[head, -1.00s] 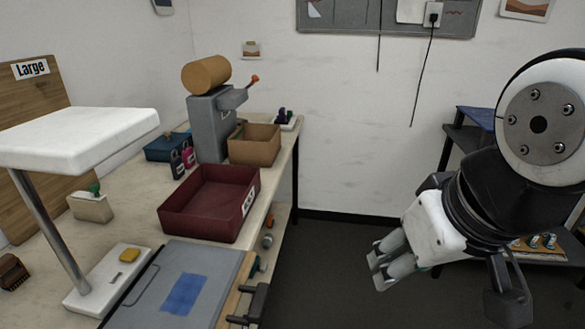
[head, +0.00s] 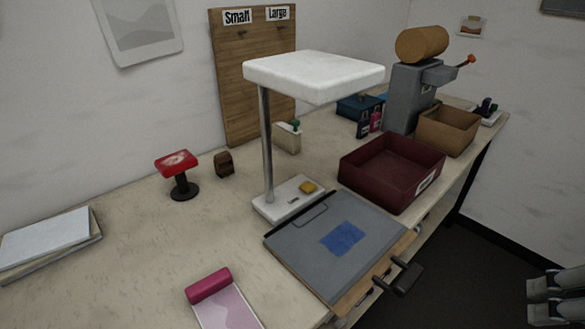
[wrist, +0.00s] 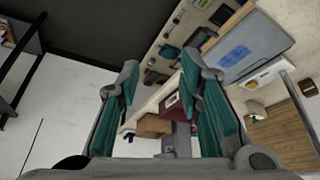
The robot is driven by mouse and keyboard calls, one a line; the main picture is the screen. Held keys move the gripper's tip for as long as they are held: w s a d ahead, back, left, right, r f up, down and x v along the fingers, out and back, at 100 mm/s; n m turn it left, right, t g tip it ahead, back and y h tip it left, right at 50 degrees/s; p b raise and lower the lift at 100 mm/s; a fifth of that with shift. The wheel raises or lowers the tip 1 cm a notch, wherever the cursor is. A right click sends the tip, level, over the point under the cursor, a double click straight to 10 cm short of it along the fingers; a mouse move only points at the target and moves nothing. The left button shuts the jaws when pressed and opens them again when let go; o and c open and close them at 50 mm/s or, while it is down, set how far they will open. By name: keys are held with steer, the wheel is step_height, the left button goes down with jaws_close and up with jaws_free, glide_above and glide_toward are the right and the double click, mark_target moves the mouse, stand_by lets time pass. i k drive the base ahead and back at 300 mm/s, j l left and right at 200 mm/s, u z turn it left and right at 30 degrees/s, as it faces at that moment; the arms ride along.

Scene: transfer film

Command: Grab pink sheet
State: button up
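A pale pink sheet (head: 230,308) with a wavy picture lies on the near edge of the table in the head view, cut off by the bottom of the frame. A darker pink roll (head: 208,284) lies across its far end. The wrist view does not show the sheet. My gripper (wrist: 163,95) is open and empty in the wrist view, its teal-padded fingers wide apart. In the head view my gripper (head: 556,297) shows only partly at the lower right edge, off the table and far to the right of the sheet.
Right of the sheet are a grey board with a blue patch (head: 342,238) and black handles (head: 400,276) jutting over the table edge. A white-topped lamp (head: 314,78), a maroon tray (head: 392,172) and a red-topped stand (head: 178,175) stand farther back. White sheets (head: 48,240) lie at left.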

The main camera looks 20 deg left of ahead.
mark_target(217, 302)
steer(key=u, duration=1.45)
steer(key=i+u, duration=0.15)
steer(key=u, duration=0.4)
